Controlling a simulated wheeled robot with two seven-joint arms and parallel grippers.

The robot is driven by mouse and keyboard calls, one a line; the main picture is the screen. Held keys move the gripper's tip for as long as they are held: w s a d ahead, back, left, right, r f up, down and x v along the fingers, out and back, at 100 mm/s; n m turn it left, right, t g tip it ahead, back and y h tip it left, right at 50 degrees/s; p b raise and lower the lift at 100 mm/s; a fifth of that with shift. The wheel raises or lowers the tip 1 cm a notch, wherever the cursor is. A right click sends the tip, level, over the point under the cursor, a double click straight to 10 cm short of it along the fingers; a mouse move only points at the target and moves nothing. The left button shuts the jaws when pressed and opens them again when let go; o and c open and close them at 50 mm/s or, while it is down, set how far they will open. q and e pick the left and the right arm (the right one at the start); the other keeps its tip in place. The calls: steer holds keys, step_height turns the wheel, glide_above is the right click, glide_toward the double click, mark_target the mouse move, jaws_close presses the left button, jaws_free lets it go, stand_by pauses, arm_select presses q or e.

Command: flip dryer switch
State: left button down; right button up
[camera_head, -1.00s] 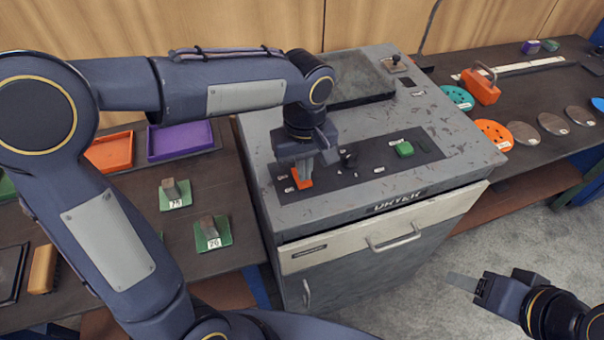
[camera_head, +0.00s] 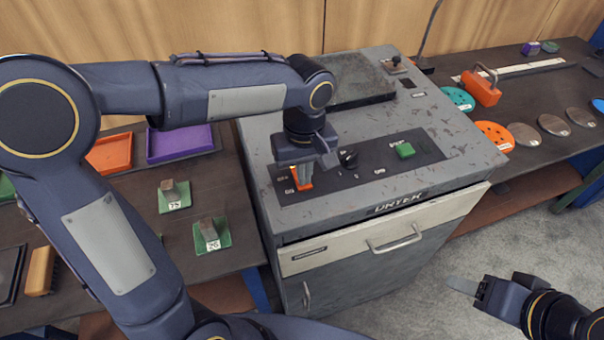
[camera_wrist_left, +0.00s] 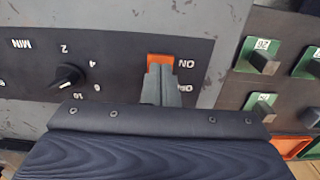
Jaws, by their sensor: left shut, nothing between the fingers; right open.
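The grey dryer (camera_head: 440,120) stands in the middle, with a dark control panel (camera_head: 335,178) on its top. The orange switch (camera_head: 308,184) is at the panel's left end, partly hidden by my left gripper. My left gripper (camera_head: 302,176) is shut and empty, pointing down at the switch. My right gripper (camera_head: 468,286) is at the lower right, away from the dryer.
A black dial (camera_head: 348,158) and a green button (camera_head: 404,150) sit to the right of the switch. The left table holds orange (camera_head: 110,153) and purple (camera_head: 180,142) trays and green-based blocks. The right table (camera_head: 520,100) carries discs and an orange weight-like block.

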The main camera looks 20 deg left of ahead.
arm_select(q)
step_height(320, 180, up, 7)
steer(key=p, duration=0.5)
steer(key=shift+f, duration=0.1)
stand_by(0.4)
